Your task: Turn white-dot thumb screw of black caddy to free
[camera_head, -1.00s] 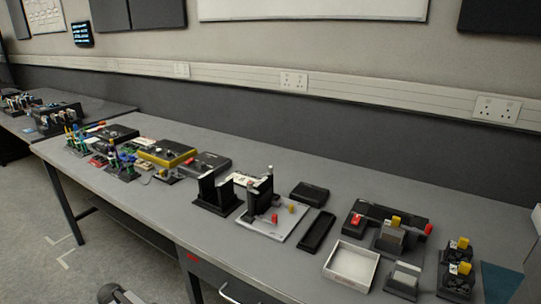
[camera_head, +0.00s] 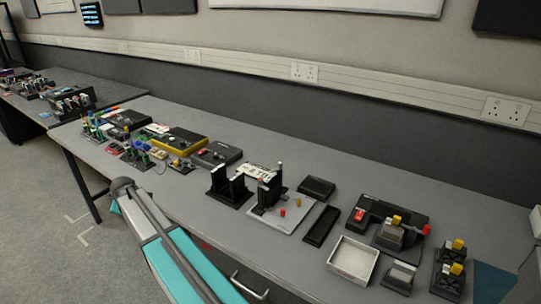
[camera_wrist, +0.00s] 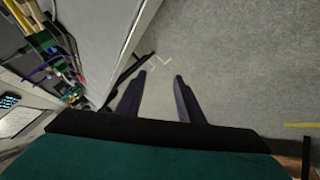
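In the head view, small dark units with yellow knobs stand at the right end of the bench: one pair at the far right (camera_head: 449,267) and one unit (camera_head: 390,235) left of it. I cannot tell which is the black caddy; no white dot on a thumb screw can be made out at this size. My gripper (camera_wrist: 160,75) shows in the wrist view with its two dark fingers apart and nothing between them. It hangs over the floor beside the bench edge, away from these units.
The grey bench (camera_head: 310,265) runs across the view. A white tray (camera_head: 353,258), a flat black block (camera_head: 321,225) and a grey plate with a black stand (camera_head: 268,190) lie mid-bench. Boxes (camera_head: 180,141) and coloured cables crowd its left. Open floor lies in front.

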